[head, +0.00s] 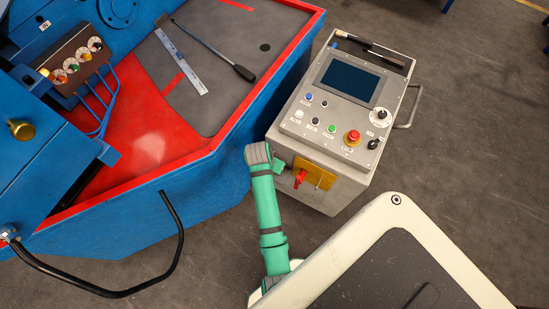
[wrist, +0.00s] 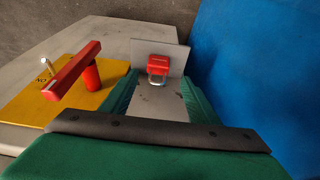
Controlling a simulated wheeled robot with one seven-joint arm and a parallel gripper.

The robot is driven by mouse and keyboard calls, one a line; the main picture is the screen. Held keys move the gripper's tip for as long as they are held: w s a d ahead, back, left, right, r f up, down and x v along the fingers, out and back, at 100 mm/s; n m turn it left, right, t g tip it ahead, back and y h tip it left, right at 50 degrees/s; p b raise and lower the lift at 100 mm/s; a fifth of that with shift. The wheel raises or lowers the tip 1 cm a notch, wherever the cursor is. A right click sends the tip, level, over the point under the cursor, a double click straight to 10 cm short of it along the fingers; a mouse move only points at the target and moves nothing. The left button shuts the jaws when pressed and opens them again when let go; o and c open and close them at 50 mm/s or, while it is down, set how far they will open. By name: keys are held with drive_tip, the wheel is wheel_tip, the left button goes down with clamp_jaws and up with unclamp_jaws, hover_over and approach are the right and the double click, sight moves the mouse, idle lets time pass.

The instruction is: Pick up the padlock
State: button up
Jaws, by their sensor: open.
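The padlock (wrist: 158,64) shows in the wrist view as a small red body with a silver shackle pointing toward the camera. It is at a light grey metal bracket (wrist: 174,55), in front of its upright plate; I cannot tell whether it hangs or rests there. My gripper (wrist: 160,88) is open, its green ribbed fingers on either side of the view toward the padlock. The padlock lies beyond the fingertips, roughly centred between them, with no contact visible. In the head view my gripper (head: 279,166) is beside the grey control cabinet (head: 335,190); I cannot make out the padlock there.
A red rotary handle (wrist: 72,72) on a yellow plate (wrist: 30,105) stands close left of my gripper in the wrist view. A blue machine wall (wrist: 265,70) rises on the right. In the head view, the blue machine (head: 190,185) stands left of the cabinet.

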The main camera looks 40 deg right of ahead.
drive_tip(key=shift+s+x, duration=0.15)
drive_tip(key=shift+x, duration=1.15)
drive_tip(key=shift+s+x, duration=0.1)
drive_tip(key=shift+x, duration=1.2)
drive_tip(key=shift+a, duration=0.1)
drive_tip(key=c, duration=1.3)
